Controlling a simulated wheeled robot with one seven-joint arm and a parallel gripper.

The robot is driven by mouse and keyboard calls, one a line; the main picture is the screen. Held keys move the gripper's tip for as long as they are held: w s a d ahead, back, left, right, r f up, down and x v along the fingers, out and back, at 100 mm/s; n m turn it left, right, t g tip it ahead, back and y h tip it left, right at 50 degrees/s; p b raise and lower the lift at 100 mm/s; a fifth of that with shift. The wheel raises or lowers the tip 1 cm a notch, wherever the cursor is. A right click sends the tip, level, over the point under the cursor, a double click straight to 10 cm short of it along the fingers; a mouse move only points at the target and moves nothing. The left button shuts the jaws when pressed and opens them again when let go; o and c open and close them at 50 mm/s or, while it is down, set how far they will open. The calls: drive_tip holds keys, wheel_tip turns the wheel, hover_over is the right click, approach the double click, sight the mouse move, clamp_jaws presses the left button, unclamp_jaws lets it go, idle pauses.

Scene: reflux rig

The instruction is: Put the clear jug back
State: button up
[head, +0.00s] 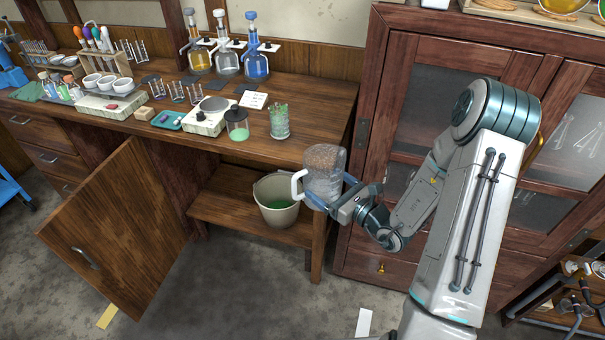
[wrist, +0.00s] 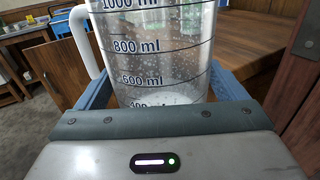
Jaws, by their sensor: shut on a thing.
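The clear jug (head: 324,172) has a white handle on its left side and is held in the air at the right end of the wooden bench, in front of its front edge. My gripper (head: 325,192) is shut on the jug's body, one blue finger on each side. In the wrist view the clear jug (wrist: 155,55) fills the middle, with black volume marks and droplets on its wall. It looks about upright and empty of liquid. The blue fingers of my gripper (wrist: 160,98) show on both sides of it.
A bucket (head: 277,205) with green liquid stands on the low shelf (head: 225,205) below the jug. A cabinet door (head: 115,230) hangs open at the left. A glass of green-tipped sticks (head: 279,124) and a lidded jar (head: 237,126) stand on the bench top (head: 315,105). A dark red cabinet (head: 375,130) is at right.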

drive_tip(key=w+d+f+m+t+h, duration=0.1)
drive_tip(key=d+f+m+t+h, duration=0.1)
drive_tip(key=d+f, duration=0.3)
drive_tip(key=shift+w+d+m+h, duration=0.2)
drive_tip(key=shift+w+m+h, duration=0.1)
drive_tip(key=shift+h, duration=0.5)
